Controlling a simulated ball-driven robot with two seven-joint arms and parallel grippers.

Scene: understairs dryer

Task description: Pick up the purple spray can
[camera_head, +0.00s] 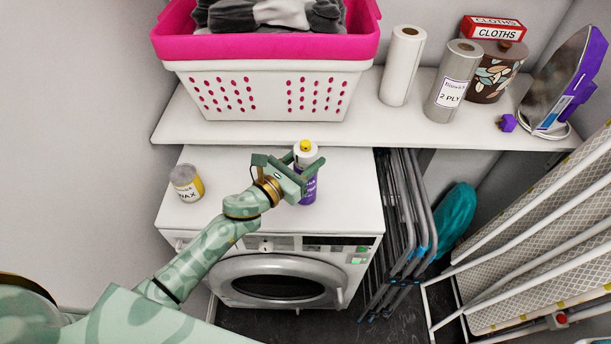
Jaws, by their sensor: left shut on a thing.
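The purple spray can (308,187) has a purple body, a pale upper part and a yellow nozzle. It is upright over the dryer's white top, near the middle. I cannot tell whether its base touches the surface. My left gripper (299,172) is shut on the can around its upper body, and its fingers hide part of the can. The left arm reaches in from the lower left, across the front of the dryer. My right gripper is not in view.
A wax tin (187,183) stands on the dryer (225,212) left of the can. A shelf (260,132) behind holds a pink-and-white laundry basket (270,90), paper rolls (403,65), a patterned canister and an iron (560,85). Folded racks (405,215) and an ironing board (545,235) stand right.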

